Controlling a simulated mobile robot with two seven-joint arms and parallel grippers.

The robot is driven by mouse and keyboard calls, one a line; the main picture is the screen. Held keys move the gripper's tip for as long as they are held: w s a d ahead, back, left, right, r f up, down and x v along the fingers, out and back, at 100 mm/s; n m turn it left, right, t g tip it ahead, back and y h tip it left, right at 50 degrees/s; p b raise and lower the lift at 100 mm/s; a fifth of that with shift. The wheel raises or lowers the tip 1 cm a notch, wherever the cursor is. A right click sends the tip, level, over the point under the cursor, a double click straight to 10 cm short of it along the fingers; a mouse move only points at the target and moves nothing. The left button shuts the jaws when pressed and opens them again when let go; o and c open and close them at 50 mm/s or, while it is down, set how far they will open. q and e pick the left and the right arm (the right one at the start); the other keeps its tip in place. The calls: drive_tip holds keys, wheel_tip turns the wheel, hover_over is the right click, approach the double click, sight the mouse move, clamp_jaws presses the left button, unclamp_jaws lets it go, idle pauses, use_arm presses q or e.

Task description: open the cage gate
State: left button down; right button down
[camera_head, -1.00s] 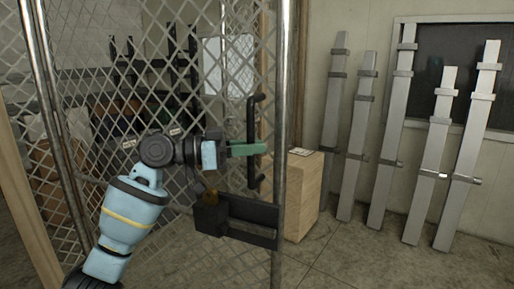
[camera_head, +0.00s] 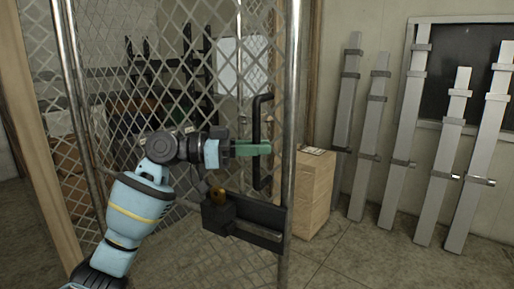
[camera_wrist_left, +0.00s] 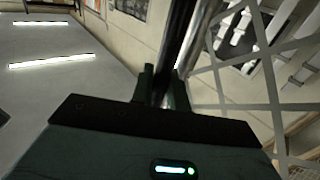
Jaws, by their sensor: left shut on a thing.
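The cage gate (camera_head: 200,85) is a grey wire-mesh panel with a round metal post (camera_head: 293,110) along its right edge. A black vertical bar handle (camera_head: 257,112) is fixed on it near that post. My left gripper (camera_head: 262,148), with green fingers, is shut on the handle at about mid-height. In the left wrist view its fingers (camera_wrist_left: 161,84) sit on both sides of a dark bar. A black latch box (camera_head: 218,214) with a brass-coloured padlock (camera_head: 218,193) and a dark plate is below the gripper. My right gripper is not in view.
A wooden box (camera_head: 315,190) stands on the floor just right of the gate post. Several grey metal beams (camera_head: 400,140) lean on the wall at the right. Shelving with dark containers (camera_head: 135,105) shows through the mesh. Concrete floor (camera_head: 335,265) is clear at the lower right.

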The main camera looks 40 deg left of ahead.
use_arm(q)
drive_tip(key=shift+r, duration=0.1)
drive_tip(key=c, duration=1.4)
unclamp_jaws()
drive_tip(key=shift+c, duration=0.2)
